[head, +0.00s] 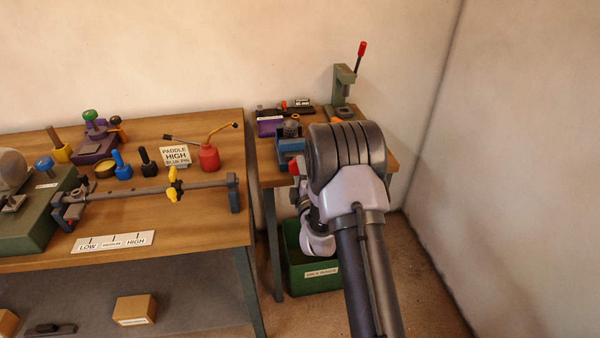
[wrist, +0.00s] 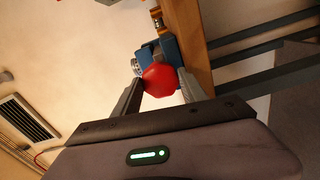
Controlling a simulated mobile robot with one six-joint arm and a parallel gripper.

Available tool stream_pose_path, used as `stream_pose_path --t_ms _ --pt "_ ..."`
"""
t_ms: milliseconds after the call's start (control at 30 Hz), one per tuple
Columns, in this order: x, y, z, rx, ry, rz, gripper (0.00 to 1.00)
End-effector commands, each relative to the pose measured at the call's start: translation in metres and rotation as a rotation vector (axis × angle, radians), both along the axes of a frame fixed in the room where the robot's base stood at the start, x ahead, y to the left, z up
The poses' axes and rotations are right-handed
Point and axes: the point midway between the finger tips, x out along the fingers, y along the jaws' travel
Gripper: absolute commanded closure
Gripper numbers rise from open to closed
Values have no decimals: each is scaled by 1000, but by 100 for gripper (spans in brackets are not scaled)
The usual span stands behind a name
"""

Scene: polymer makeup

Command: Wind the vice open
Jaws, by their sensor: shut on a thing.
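The blue vice (head: 290,146) sits at the front left of the small wooden side table. Its red round handle knob (head: 294,168) shows just left of my arm in the head view. In the wrist view, my gripper (wrist: 160,84) has its two dark fingers on either side of the red knob (wrist: 160,79), shut on it. The blue vice body (wrist: 171,48) shows right behind the knob at the wooden table edge (wrist: 189,40). My arm hides the gripper in the head view. How far the vice jaws stand apart is too small to tell.
A drill-press-like stand (head: 342,92) with a red-tipped lever stands at the back of the side table. A green bin (head: 310,278) is on the floor below. The larger workbench (head: 200,232) at left holds a red oil can (head: 209,157) near its right end.

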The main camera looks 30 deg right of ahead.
Motion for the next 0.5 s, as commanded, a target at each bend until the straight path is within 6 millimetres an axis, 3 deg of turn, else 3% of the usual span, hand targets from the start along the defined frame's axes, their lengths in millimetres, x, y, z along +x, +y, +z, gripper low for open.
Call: stream_pose_path --t_ms 500 --pt "-1 0 -1 -263 79 -1 91"
